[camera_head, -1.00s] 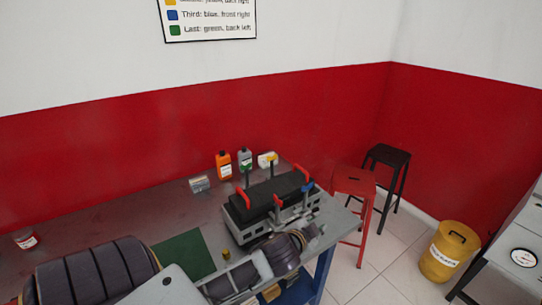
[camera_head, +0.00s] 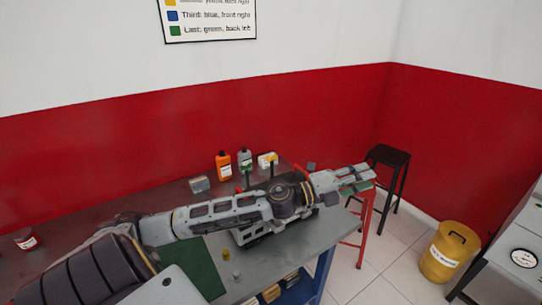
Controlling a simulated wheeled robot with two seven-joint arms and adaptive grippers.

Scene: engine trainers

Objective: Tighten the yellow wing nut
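The engine trainer (camera_head: 246,236) stands on the grey bench, mostly hidden behind my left arm. A yellow spot (camera_head: 270,158), which looks like the yellow wing nut, shows at the top of a dark upright post at the back of the trainer, in front of a white container. Its exact seating cannot be told. A red wing nut (camera_head: 240,191) shows partly at the left of the trainer. My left gripper (camera_head: 368,178) reaches past the trainer's right side, over the red stool. Its fingers look apart, with nothing clearly between them. My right gripper is not in view.
An orange bottle (camera_head: 223,165), a grey bottle (camera_head: 244,161) and a small grey box (camera_head: 200,184) stand at the back of the bench. A green mat (camera_head: 203,268) and small fittings (camera_head: 226,254) lie in front. A black stool (camera_head: 389,155) and yellow bin (camera_head: 449,252) stand right.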

